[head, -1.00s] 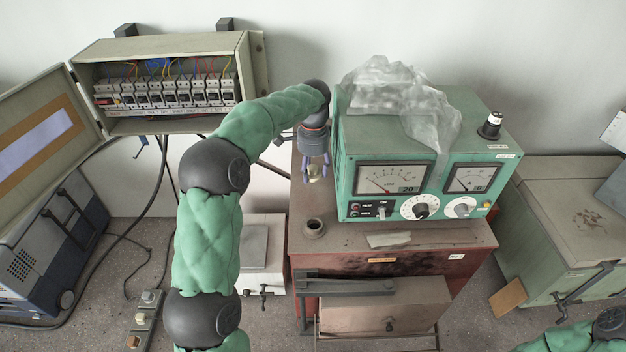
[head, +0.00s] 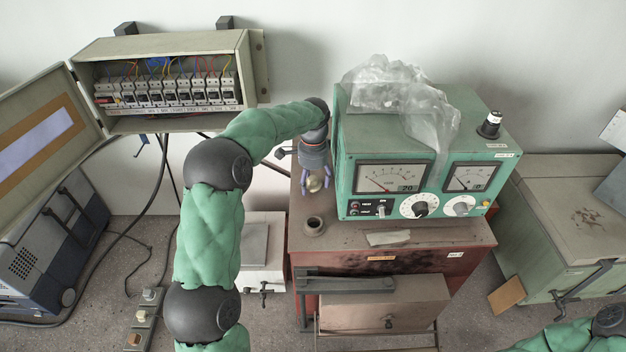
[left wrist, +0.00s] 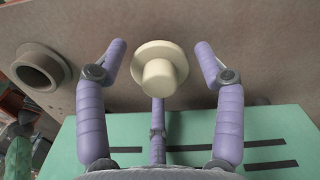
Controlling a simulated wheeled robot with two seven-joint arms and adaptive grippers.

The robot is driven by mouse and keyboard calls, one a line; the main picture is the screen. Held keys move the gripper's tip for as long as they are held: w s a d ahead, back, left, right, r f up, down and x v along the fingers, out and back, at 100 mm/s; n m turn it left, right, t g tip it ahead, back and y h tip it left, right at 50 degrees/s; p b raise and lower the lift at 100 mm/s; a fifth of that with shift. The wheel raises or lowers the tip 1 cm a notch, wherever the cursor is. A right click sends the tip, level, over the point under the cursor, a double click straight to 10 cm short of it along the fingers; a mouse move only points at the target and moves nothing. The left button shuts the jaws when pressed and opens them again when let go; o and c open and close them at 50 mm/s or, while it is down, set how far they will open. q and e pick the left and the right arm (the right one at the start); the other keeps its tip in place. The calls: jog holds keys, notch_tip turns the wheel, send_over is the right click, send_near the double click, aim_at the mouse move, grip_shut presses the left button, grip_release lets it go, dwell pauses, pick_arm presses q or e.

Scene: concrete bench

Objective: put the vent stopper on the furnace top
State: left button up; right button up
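The vent stopper (head: 314,184), cream with a round flange and a narrower knob, is at the left end of the furnace top (head: 340,238), beside the green meter box. In the left wrist view the stopper (left wrist: 160,72) lies between my spread purple fingers, with gaps on both sides, knob towards the camera. My left gripper (head: 315,188) is open above and around it. A short dark vent collar (head: 314,226) stands in front of it on the furnace top; it also shows in the left wrist view (left wrist: 38,68). My right gripper is out of view.
The green meter box (head: 425,160), with plastic sheeting (head: 395,88) over it, stands close to the right of my left gripper. A pale flat scrap (head: 389,239) lies on the furnace top. An open fuse box (head: 165,90) hangs on the wall at left.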

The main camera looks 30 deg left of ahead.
aim_at(313, 178)
pick_arm(q)
jog(key=shift+r, duration=0.1)
notch_tip(313, 178, up, 12)
jog(key=b, duration=0.1)
jog(key=shift+r, duration=0.15)
dwell(0.5)
dwell(2.2)
